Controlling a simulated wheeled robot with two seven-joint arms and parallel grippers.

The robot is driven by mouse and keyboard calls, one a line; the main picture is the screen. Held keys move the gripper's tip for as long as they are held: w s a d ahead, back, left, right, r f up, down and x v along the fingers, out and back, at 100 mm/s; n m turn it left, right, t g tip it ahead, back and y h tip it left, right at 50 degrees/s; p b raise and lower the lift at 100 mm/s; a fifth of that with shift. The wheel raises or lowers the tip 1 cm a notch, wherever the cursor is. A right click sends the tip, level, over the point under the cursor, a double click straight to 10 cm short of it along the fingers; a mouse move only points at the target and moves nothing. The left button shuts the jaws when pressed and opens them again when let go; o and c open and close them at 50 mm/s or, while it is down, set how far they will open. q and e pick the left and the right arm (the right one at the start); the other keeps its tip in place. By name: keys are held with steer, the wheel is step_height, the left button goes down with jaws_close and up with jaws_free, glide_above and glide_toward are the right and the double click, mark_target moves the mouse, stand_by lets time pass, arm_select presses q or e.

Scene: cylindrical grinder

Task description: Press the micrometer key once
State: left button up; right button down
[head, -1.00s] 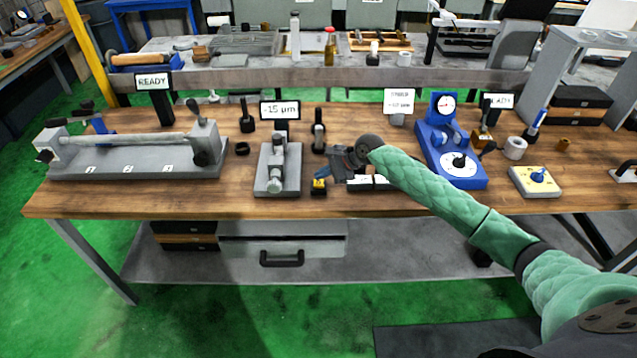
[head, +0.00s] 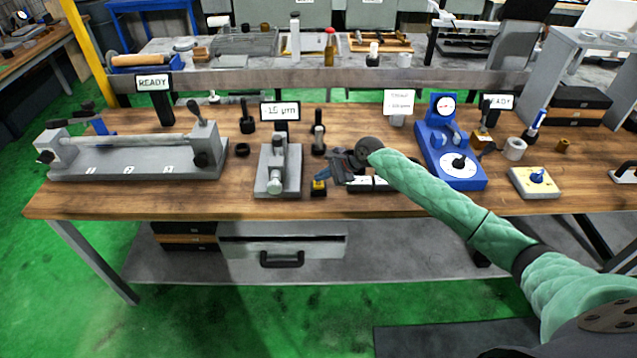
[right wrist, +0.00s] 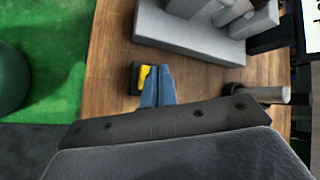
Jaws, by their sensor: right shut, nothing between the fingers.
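The micrometer key is a small black block with a yellow top (head: 319,186) near the front of the wooden bench, just right of the grey micrometer gauge (head: 278,180). My right gripper (head: 323,174) is shut and empty, with its blue fingertips just above and beside the key. In the right wrist view the shut fingertips (right wrist: 158,76) overlap the edge of the yellow key (right wrist: 143,78); I cannot tell whether they touch it. The gauge's display (head: 280,111) stands behind it and reads about 15 µm. My left gripper is not in view.
A grey bench fixture (head: 130,157) stands to the left. A blue dial gauge (head: 447,155) and a cream block with a blue knob (head: 535,181) stand to the right. A dark post (head: 318,140) stands behind the key. The bench's front edge is close to the key.

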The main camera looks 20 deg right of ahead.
mark_target(322, 184)
steer(key=shift+f, duration=0.7)
stand_by(1.1)
steer(key=shift+r+p, duration=0.95)
steer(key=shift+p, duration=0.4)
steer(key=shift+r, duration=0.1)
step_height(322, 184, up, 5)
steer(key=p, duration=0.5)
stand_by(0.4)
